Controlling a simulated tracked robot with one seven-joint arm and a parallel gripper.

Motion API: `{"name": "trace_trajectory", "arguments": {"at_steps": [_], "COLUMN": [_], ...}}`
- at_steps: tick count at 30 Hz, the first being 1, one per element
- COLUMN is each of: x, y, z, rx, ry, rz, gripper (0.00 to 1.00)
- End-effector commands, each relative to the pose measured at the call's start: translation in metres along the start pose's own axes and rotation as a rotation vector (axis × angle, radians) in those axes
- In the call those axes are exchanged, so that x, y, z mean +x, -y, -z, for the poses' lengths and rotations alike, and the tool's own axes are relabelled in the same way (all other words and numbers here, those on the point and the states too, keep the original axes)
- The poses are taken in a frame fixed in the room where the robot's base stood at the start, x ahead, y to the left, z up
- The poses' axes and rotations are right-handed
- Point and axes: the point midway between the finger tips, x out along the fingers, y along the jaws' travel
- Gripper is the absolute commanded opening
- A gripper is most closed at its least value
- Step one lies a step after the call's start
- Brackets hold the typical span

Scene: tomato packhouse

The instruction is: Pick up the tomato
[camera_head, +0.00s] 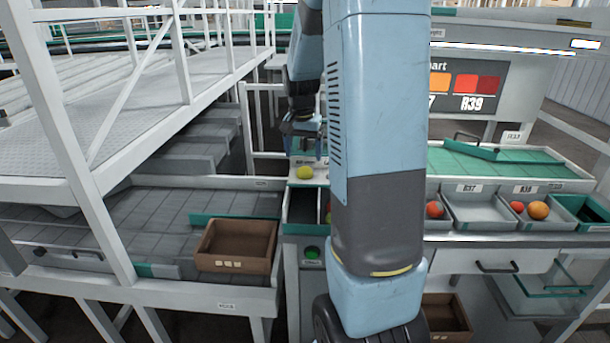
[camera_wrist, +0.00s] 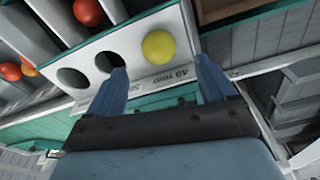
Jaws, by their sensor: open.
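A yellow-green tomato (camera_wrist: 158,47) sits on a white panel (camera_wrist: 128,47) that has dark round holes beside it. It also shows in the head view (camera_head: 304,172), at the back of the narrow bin unit. My gripper (camera_wrist: 161,70) is open and empty, with its two blue fingers apart. In the wrist view the tomato appears between and just beyond the fingertips, nearer the right finger. In the head view my gripper (camera_head: 303,146) is above the tomato, partly hidden by my arm.
Red tomatoes (camera_wrist: 88,12) lie in grey bins beside the panel. An orange tomato (camera_head: 538,210) lies in a bin at the right. A brown crate (camera_head: 236,262) stands on the left bench. White railings and a raised platform (camera_head: 110,135) fill the left.

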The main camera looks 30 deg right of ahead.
Motion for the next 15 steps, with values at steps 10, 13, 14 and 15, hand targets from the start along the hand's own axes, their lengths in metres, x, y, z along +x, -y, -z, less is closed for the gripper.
{"name": "trace_trajectory", "arguments": {"at_steps": [10,13,14,15], "x": [0.028,0.042,0.046,0.05], "y": [-0.001,-0.002,-0.002,-0.002], "z": [-0.001,-0.001,-0.001,-0.001], "rx": [0.0,-0.001,-0.001,-0.001], "ry": [0.003,0.002,0.003,0.003], "rz": [-0.002,-0.001,-0.001,-0.002], "gripper": [0.84,0.84,0.84,0.84]}}
